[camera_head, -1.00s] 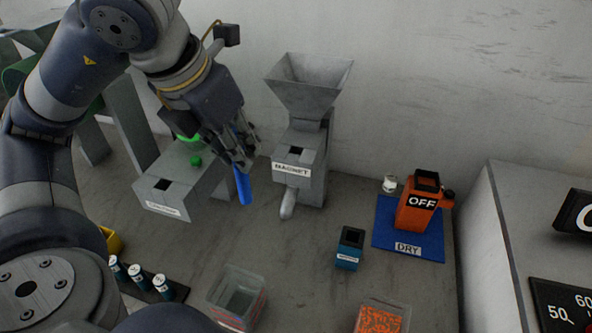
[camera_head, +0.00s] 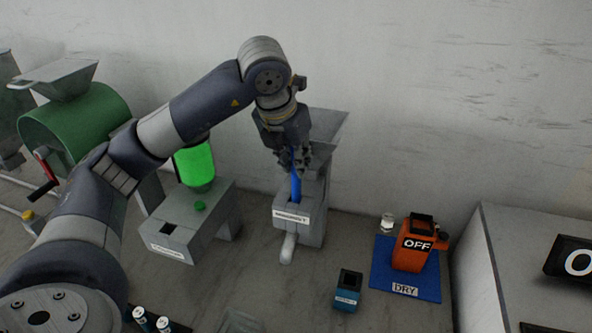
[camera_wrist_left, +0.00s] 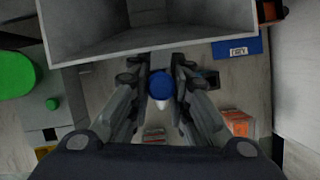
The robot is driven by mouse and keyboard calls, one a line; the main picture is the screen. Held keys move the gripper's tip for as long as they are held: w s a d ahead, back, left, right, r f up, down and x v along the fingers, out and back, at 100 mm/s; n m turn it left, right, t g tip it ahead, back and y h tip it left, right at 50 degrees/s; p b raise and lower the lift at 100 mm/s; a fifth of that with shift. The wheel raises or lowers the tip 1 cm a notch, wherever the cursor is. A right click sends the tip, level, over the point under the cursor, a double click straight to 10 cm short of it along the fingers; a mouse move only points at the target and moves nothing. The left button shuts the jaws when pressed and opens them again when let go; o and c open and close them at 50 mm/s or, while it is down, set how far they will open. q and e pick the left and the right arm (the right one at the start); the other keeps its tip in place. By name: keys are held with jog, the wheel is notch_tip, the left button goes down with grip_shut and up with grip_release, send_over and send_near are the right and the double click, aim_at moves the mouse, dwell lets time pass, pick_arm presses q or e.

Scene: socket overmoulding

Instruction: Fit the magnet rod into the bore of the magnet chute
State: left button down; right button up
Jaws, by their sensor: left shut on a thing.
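The blue magnet rod (camera_head: 296,188) stands about upright in my left gripper (camera_head: 294,160). It also shows end-on as a blue disc between the fingers in the left wrist view (camera_wrist_left: 159,86). The gripper is shut on the rod's upper part, just in front of the hopper. The grey magnet chute (camera_head: 313,222) has a labelled block in front, and the rod's lower end is at the top of that block, over the bore. The bore is covered by the rod, so I cannot tell how far the rod is in. My right gripper is not in view.
The chute's hopper (camera_head: 328,124) rises close behind the gripper and also shows large in the left wrist view (camera_wrist_left: 150,35). A grey machine with a green cylinder (camera_head: 195,163) stands left. A teal bin (camera_head: 348,289) and an orange dryer (camera_head: 413,245) stand right.

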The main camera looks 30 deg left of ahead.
aim_at(293, 173)
pick_arm(q)
jog(key=shift+s+f, duration=0.15)
jog(key=shift+f, duration=0.4)
notch_tip(293, 173, down, 3)
jog(key=shift+f+p, duration=0.1)
jog(key=shift+p, duration=0.55)
jog(key=shift+f, duration=0.1)
jog(key=shift+f, duration=0.1)
jog(key=shift+f+b, duration=0.1)
jog(key=shift+b, duration=0.25)
jog(key=c, duration=1.5)
grip_release()
